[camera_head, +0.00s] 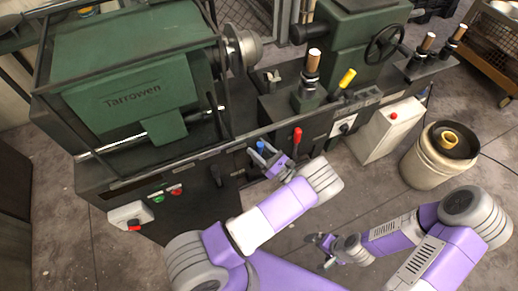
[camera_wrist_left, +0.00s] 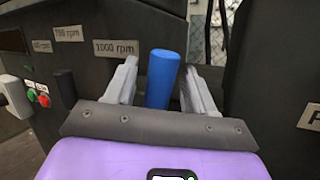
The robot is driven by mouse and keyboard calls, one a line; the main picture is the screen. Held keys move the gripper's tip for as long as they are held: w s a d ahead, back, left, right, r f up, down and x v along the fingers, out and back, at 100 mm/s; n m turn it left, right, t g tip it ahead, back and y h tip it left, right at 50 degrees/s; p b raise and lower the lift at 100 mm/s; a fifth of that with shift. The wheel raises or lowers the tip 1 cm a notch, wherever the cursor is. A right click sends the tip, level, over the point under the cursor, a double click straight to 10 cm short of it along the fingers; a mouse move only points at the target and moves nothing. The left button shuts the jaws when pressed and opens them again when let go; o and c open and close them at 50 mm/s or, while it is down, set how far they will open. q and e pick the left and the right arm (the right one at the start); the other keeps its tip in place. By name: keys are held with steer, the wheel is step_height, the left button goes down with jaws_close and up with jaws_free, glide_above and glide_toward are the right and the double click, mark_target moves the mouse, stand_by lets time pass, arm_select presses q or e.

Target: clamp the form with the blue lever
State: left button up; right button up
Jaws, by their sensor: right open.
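The blue lever (camera_head: 260,147) stands upright on the front of the green machine. It also shows in the left wrist view (camera_wrist_left: 162,78) as a blue cylinder between my left fingers, with a gap on each side. My left gripper (camera_head: 264,160) is open at the lever; its fingers (camera_wrist_left: 160,85) point towards it. A round metal piece (camera_head: 243,48), which looks like the form, sits at the headstock spindle. My right gripper (camera_head: 322,247) is open and empty, low over the floor, away from the machine.
A red lever (camera_head: 297,136) stands close right of the blue one, and a black lever (camera_head: 216,175) to its left. A yellow-handled lever (camera_head: 347,79) is further right. A white bucket (camera_head: 428,164) stands on the floor at right. Floor around my right gripper is clear.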

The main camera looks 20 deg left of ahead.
arm_select(q)
steer(key=v, duration=0.7)
steer(key=shift+d+p, duration=0.25)
steer(key=shift+p, duration=0.1)
steer(key=shift+s+f, duration=0.1)
